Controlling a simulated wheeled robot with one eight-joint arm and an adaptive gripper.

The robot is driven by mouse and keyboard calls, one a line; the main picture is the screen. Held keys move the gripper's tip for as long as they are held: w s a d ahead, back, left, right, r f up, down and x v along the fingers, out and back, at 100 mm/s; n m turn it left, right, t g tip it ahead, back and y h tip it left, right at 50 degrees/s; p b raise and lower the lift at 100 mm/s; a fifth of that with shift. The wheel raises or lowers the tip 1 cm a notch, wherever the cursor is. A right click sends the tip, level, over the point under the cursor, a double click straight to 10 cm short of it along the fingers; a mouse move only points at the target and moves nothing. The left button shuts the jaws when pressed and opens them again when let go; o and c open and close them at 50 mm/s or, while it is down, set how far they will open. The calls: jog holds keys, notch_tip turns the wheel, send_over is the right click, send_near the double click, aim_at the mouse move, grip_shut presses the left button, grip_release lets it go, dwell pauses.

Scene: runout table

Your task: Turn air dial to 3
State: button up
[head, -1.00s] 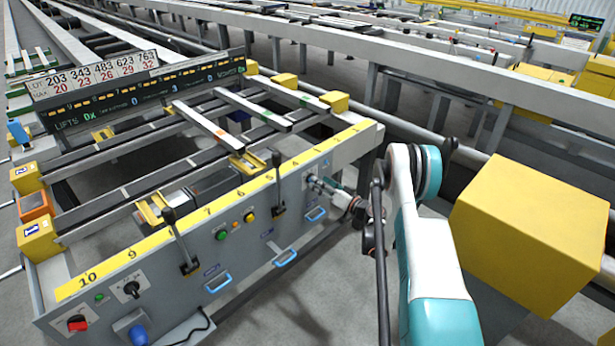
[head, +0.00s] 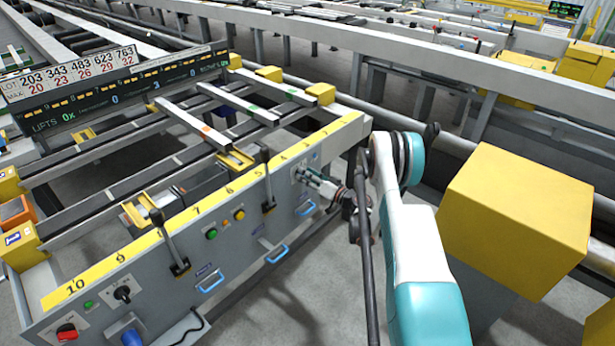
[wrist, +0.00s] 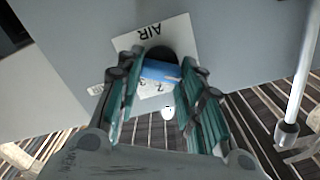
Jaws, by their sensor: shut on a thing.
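The air dial is a dark round knob (wrist: 162,54) on a white plate (wrist: 150,38) marked AIR, which shows upside down in the wrist view. A digit like 2 shows on the plate; the dial's exact setting cannot be read. My gripper (wrist: 160,78) has its green-padded fingers on both sides of the dial and is shut on it. A blue and white patch shows between the fingers. In the head view my gripper (head: 314,180) is at the right end of the grey control panel (head: 150,282), and it largely hides the dial.
The panel carries two black levers (head: 170,243), green and yellow buttons, a black knob (head: 122,294), a red switch (head: 67,332) and blue handles (head: 277,254). A large yellow box (head: 515,215) stands right of my arm. Grey floor lies before the panel.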

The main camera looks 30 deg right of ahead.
jog(key=m, duration=1.5)
jog(key=f+m, duration=0.1)
jog(key=m, duration=0.7)
jog(key=shift+m, duration=0.4)
dwell(0.4)
jog(key=o, duration=1.1)
jog(key=shift+d, duration=0.1)
jog(key=shift+c, duration=0.2)
